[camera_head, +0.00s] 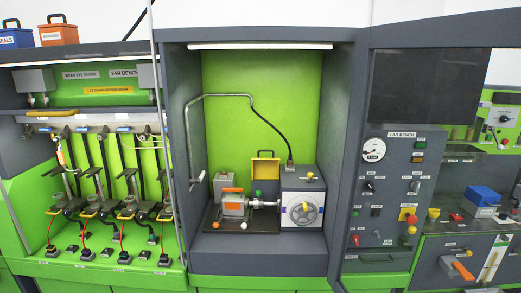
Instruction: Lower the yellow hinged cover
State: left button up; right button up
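The yellow hinged cover (265,168) stands upright in the green-backed middle bay. The cover's lower edge and hinge are too small to make out clearly. Neither of my grippers is in view.
A bent metal pipe (222,96) with a black hose arches over the bay from the left wall. An orange ball (215,225) and a white ball (244,225) show in front. A control panel (394,185) stands to the right; an injector rack (100,175) stands left.

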aim_at(263, 168)
jog(key=u, duration=0.55)
jog(key=i, duration=0.6)
jog(key=u, duration=0.5)
